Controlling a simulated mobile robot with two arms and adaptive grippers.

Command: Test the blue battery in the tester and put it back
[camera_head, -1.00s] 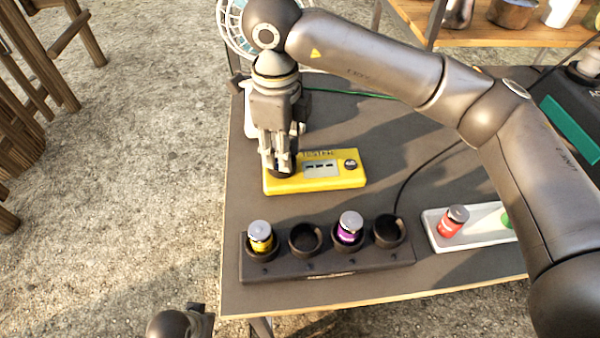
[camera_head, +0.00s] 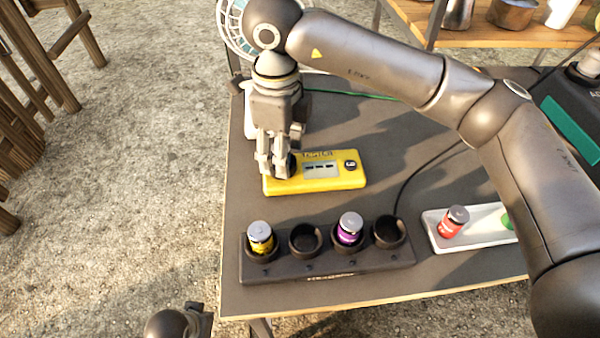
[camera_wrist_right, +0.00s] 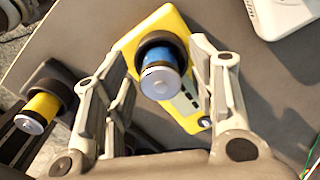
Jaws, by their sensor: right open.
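The blue battery (camera_wrist_right: 160,76) stands upright in the round socket of the yellow tester (camera_head: 345,178). The tester also shows in the wrist view (camera_wrist_right: 132,42). My right gripper (camera_head: 275,172) is open over the tester's left end. In the wrist view its two fingers (camera_wrist_right: 170,95) stand on either side of the battery, apart from it. In the head view the fingers hide the battery. The black rack (camera_head: 330,270) in front holds a yellow battery (camera_head: 260,237) and a purple battery (camera_head: 350,228). My left gripper (camera_head: 198,320) barely shows at the bottom edge.
The rack's second hole (camera_head: 305,240) and fourth hole (camera_head: 389,231) are empty. A white tray (camera_head: 470,239) at the right holds a red battery (camera_head: 453,221) and a green item (camera_head: 507,221). A dark cable runs behind the rack. A fan (camera_head: 230,20) stands at the back left.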

